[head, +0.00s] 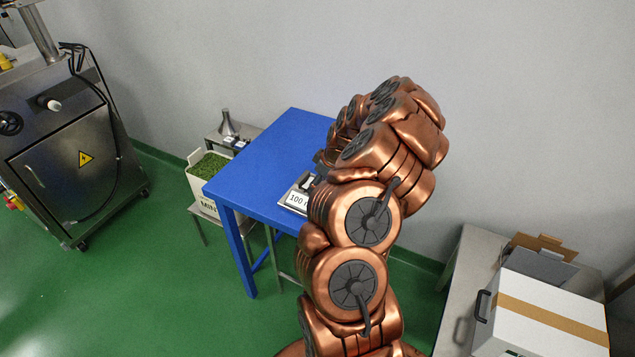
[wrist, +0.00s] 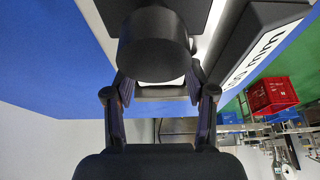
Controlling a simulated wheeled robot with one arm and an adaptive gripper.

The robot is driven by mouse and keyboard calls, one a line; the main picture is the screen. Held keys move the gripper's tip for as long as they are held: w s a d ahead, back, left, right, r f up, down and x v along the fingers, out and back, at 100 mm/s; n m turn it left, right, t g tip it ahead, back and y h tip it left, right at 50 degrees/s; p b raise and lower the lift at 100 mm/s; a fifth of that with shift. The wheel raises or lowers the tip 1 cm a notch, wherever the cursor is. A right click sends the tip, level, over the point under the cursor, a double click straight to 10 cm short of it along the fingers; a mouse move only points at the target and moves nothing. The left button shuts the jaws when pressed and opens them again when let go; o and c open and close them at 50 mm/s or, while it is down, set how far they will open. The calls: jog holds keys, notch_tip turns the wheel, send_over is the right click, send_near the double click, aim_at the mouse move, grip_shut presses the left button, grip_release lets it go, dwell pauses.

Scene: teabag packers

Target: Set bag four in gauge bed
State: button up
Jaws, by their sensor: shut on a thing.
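My gripper (wrist: 158,92) shows in the wrist view, its two dark fingers drawn in at the tips. A narrow pale strip (wrist: 176,83) between the tips looks like the edge of the bag; most of it is hidden. A large dark round piece (wrist: 153,48) stands just beyond the tips and covers that area. The gauge's pale block marked "100 mm" (wrist: 262,36) lies close on the right of the wrist view, beside a dark flat plate. In the head view the gauge label (head: 298,199) shows on the blue table, and my arm hides the gripper and bag.
The blue table (head: 262,155) is mostly clear left of the gauge. A bin of green leaf (head: 209,168) stands beside it on the left. A white carton (head: 545,315) lies on a bench at lower right. A steel machine (head: 70,150) stands far left.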

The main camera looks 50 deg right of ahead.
jog(key=shift+f+b, duration=0.3)
jog(key=o, duration=0.7)
jog(key=shift+r, duration=0.2)
jog(key=shift+r+p, duration=0.25)
jog(key=shift+p, duration=0.3)
jog(key=b+v, duration=0.3)
jog(key=v, duration=0.9)
jog(key=shift+b, duration=0.35)
